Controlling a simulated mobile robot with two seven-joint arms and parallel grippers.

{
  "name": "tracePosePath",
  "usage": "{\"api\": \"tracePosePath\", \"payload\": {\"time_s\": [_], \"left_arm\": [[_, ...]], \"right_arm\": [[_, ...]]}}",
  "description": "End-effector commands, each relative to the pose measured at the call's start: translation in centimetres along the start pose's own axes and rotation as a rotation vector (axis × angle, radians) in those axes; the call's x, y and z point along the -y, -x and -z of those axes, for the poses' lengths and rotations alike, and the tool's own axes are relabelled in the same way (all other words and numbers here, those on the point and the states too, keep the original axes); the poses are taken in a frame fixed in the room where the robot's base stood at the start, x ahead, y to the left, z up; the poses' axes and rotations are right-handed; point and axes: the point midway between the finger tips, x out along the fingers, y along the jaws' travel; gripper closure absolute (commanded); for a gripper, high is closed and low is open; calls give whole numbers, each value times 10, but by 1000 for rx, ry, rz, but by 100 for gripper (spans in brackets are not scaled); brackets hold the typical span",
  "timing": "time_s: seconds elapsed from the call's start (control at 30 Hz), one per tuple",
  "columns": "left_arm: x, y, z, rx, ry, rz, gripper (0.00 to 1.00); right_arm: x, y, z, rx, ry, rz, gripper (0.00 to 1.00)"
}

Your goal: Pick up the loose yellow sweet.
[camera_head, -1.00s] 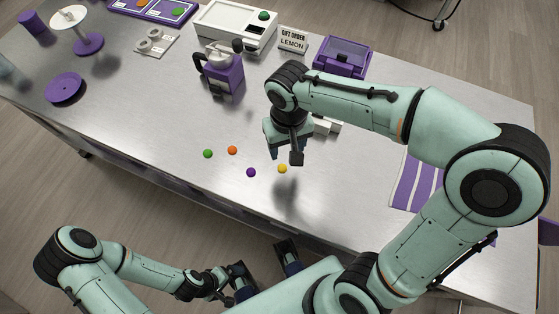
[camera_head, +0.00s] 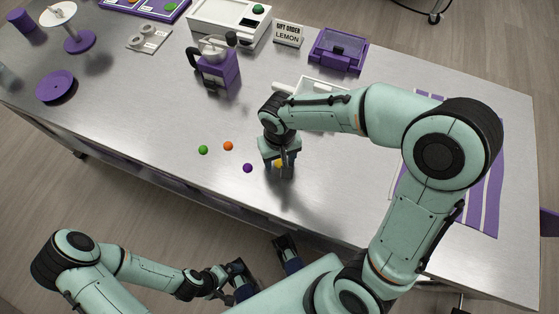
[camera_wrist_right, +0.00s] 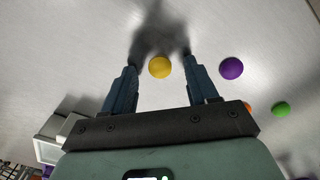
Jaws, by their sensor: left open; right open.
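The loose yellow sweet (camera_head: 278,163) lies on the metal table, partly hidden by my right gripper in the head view. In the right wrist view the yellow sweet (camera_wrist_right: 160,67) shows between the tips of my right gripper (camera_wrist_right: 159,66). The right gripper (camera_head: 279,172) is open, pointing down over the sweet, with a finger on either side; I cannot tell whether they touch it. My left gripper (camera_head: 266,262) is open and empty, off the table's front edge.
A purple sweet (camera_head: 248,168) lies just left of the right gripper, with orange (camera_head: 228,146) and green (camera_head: 203,150) sweets further left. A white tray (camera_head: 326,117) sits behind the right arm. A purple-and-white pot (camera_head: 216,68) and a sign (camera_head: 289,35) reading LEMON stand further back.

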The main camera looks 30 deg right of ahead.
Motion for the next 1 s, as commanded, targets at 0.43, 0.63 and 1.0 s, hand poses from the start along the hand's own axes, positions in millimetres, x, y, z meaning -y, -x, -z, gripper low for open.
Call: {"api": "tracePosePath", "payload": {"time_s": [0.43,0.63,1.0], "left_arm": [[0,0,0,0,0,0,0],[0,1,0,0,0,0,0],[-8,27,-4,9,0,2,0]], "right_arm": [[0,1,0,0,0,0,100],[0,2,0,0,0,0,100],[-2,36,9,-2,-1,0,100]]}}
